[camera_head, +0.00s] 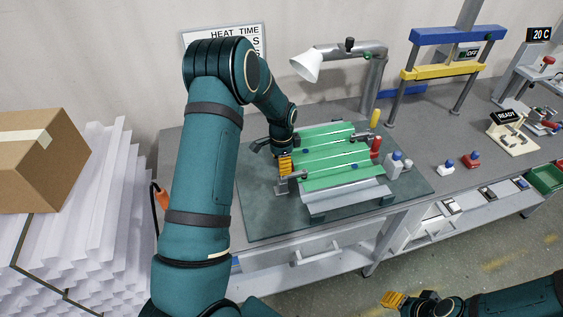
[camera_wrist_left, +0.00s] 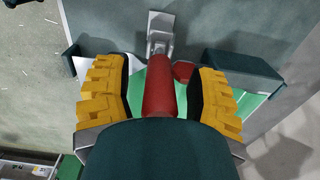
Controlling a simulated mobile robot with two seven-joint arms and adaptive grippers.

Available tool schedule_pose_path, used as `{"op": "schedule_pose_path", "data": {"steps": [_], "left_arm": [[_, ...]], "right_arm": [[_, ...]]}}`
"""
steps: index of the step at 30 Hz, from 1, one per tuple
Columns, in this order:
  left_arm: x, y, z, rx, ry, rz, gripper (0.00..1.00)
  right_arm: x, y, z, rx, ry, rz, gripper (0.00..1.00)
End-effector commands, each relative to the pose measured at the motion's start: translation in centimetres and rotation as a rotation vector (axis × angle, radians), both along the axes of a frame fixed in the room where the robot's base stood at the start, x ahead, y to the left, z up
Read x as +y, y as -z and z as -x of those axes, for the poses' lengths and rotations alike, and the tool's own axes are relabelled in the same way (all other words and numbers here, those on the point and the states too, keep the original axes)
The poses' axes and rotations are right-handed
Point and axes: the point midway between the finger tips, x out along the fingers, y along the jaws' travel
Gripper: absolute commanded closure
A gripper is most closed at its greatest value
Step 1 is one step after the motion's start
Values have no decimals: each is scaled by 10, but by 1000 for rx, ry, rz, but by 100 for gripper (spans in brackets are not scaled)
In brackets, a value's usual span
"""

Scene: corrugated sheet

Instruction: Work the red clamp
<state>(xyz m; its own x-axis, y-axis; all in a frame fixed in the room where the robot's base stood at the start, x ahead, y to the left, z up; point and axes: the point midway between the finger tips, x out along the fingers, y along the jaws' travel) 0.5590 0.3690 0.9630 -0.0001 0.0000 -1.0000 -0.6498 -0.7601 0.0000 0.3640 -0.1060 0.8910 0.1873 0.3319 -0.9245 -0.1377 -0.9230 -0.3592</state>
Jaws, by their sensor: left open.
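My left gripper (camera_head: 285,163) is at the left edge of a green corrugated sheet (camera_head: 335,142). In the left wrist view, the yellow fingers of the left gripper (camera_wrist_left: 160,97) are open, one on each side of the red handle (camera_wrist_left: 159,85) of a clamp. Gaps show between the handle and both fingers. The clamp's metal end (camera_wrist_left: 160,35) shows beyond the handle. In the head view the gripper hides this handle; grey clamp metal (camera_head: 283,186) shows below it. Another red handle (camera_head: 376,147) stands at the sheet's right side. My right gripper (camera_head: 408,300) is low at the right, away from the bench.
The sheet lies on a grey fixture on a dark mat (camera_head: 262,222). A lamp (camera_head: 308,66) leans over the back. A yellow handle (camera_head: 375,117) and grey blocks (camera_head: 396,164) stand right of the sheet. A blue and yellow press (camera_head: 445,71) is farther right. A cardboard box (camera_head: 40,165) stands left.

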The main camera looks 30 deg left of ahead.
Motion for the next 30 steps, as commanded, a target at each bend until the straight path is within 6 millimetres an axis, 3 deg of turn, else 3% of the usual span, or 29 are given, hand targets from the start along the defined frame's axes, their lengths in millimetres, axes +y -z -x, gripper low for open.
{"op": "schedule_pose_path", "data": {"steps": [5, 6, 10, 11, 23, 30], "left_arm": [[0, 0, 0, 0, -1, 0, 43], [0, 0, 0, 0, -1, 0, 48], [0, 0, 0, 0, -1, 0, 93], [0, 0, 0, 0, -1, 0, 100], [1, 1, 1, -5, -2, 5, 100], [6, 4, 6, -61, -6, 53, 100]], "right_arm": [[0, 0, 0, 0, 0, 0, 53], [0, 0, 0, 0, 0, 0, 53], [0, 0, 0, 0, 0, 0, 53], [0, 0, 0, 0, 0, 0, 53], [0, 2, 0, 0, 0, 0, 53], [1, 17, 0, 0, 0, 2, 53]]}}
